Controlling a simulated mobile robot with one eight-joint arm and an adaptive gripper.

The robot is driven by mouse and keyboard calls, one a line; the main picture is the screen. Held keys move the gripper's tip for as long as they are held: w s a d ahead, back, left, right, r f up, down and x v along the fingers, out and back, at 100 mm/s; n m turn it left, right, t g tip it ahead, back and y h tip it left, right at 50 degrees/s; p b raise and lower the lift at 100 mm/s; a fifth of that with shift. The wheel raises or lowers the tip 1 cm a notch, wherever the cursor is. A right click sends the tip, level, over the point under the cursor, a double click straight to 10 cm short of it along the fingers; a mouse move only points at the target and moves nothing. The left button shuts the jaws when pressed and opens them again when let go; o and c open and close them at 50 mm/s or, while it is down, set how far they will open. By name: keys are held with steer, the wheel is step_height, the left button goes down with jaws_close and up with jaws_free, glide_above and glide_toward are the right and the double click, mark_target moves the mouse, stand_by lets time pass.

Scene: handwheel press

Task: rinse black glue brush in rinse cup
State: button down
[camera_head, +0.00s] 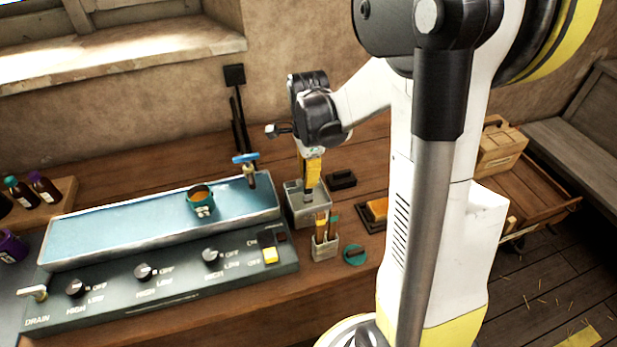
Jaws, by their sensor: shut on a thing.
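My gripper (313,172) points down over a grey, square, open-topped container (297,213), which looks like the rinse cup. The gripper is shut on a slim upright thing, taken to be the black glue brush (309,193). Only a short dark-grey part shows below the yellow-and-black fingers, and its lower end is at or inside the container's mouth. I cannot tell whether the bristles touch liquid or a wall.
A small holder (325,250) with other brushes stands in front. A black block (341,179) and an orange-topped pad (377,210) lie right.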

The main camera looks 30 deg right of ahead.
steer(key=shift+r+p, duration=2.2)
steer(key=shift+r, duration=1)
